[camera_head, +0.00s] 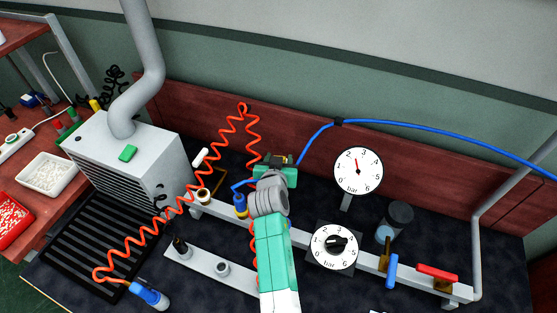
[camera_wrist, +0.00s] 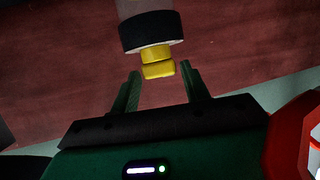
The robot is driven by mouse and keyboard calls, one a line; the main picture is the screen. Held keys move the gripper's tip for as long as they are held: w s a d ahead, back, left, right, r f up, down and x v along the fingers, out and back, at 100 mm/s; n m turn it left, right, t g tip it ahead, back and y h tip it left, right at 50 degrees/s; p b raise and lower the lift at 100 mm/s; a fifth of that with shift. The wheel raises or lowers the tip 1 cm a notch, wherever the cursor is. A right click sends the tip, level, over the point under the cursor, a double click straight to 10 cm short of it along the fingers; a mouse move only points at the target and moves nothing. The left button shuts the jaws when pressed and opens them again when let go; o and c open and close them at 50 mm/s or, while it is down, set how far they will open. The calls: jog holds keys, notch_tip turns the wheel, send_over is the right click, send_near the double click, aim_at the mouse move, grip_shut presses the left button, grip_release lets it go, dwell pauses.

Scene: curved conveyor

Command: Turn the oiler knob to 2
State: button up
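In the wrist view, a yellow knob (camera_wrist: 158,70) sits on a black collar (camera_wrist: 151,32) with a clear part beyond it. My gripper (camera_wrist: 159,76) is open, with one green finger on each side of the yellow knob and visible gaps between. In the head view, my gripper (camera_head: 276,174) is at the back of the bench, and my arm hides most of what is in front of it. I cannot tell which knob is the oiler's.
A round pressure gauge (camera_head: 358,171) has its needle between 2 and 3. A blue valve handle (camera_head: 391,270) and a red one (camera_head: 437,272) are on the rail to the right. A coiled orange hose (camera_head: 185,206) and a blue hose (camera_head: 430,125) run close by. A grey box (camera_head: 130,155) stands left.

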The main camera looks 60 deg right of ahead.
jog(key=shift+o, duration=0.9)
jog(key=p+v, duration=0.1)
jog(key=v, duration=0.6)
jog(key=shift+a+r+p, duration=0.2)
jog(key=shift+a+p, duration=0.15)
jog(key=shift+p, duration=0.05)
